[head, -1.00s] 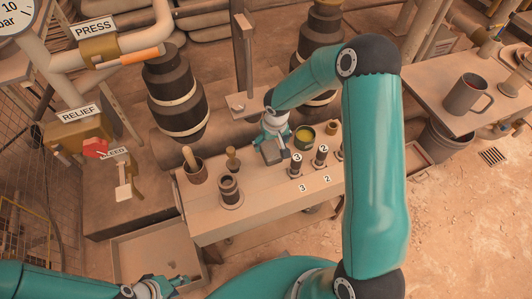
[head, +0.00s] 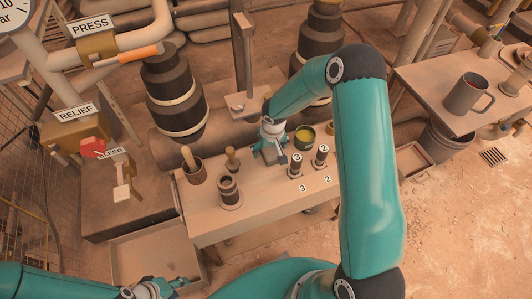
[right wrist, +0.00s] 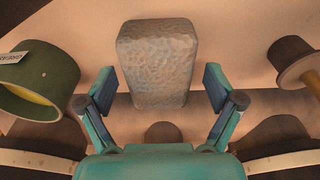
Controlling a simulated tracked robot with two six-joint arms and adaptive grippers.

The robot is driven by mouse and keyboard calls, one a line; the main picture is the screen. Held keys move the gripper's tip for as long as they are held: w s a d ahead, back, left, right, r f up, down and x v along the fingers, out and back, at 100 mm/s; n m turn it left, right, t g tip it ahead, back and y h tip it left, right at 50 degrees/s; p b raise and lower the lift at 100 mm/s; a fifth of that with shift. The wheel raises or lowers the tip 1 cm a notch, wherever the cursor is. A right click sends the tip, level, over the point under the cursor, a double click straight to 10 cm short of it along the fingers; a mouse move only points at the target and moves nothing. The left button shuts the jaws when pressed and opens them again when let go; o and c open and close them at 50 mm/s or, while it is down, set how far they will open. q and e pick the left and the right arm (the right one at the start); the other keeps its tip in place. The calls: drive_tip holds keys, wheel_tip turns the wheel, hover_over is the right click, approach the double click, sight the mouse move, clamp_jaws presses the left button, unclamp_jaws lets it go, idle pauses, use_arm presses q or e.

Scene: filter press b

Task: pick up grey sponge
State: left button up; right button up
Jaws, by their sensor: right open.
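The grey sponge (right wrist: 157,62) is a rough rounded block in the right wrist view, at the top middle. My right gripper (right wrist: 161,88) is open, with one finger on each side of the sponge's near end and a visible gap on both sides. In the head view the sponge (head: 268,156) is partly hidden by my right gripper (head: 275,148) at the bench's back half. My left gripper (head: 168,287) is low at the left, away from the bench top; its finger opening is too small to tell.
A green pot (head: 304,137) with yellow contents stands right of the sponge; it also shows in the right wrist view (right wrist: 42,80). Numbered dark pegs (head: 296,166) stand close by. A brush (head: 232,160) stands to the left. The bench's front strip (head: 262,205) is clear.

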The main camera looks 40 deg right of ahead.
sight(270, 148)
drive_tip(key=shift+f+b, duration=0.15)
drive_tip(key=shift+b, duration=0.2)
drive_tip(key=shift+c, duration=0.4)
drive_tip(key=c, duration=1.1)
drive_tip(key=shift+r+p, duration=0.6)
drive_tip(key=shift+p, duration=0.25)
wheel_tip(270, 148, up, 19)
drive_tip(key=p, duration=0.3)
drive_tip(key=shift+r, duration=0.15)
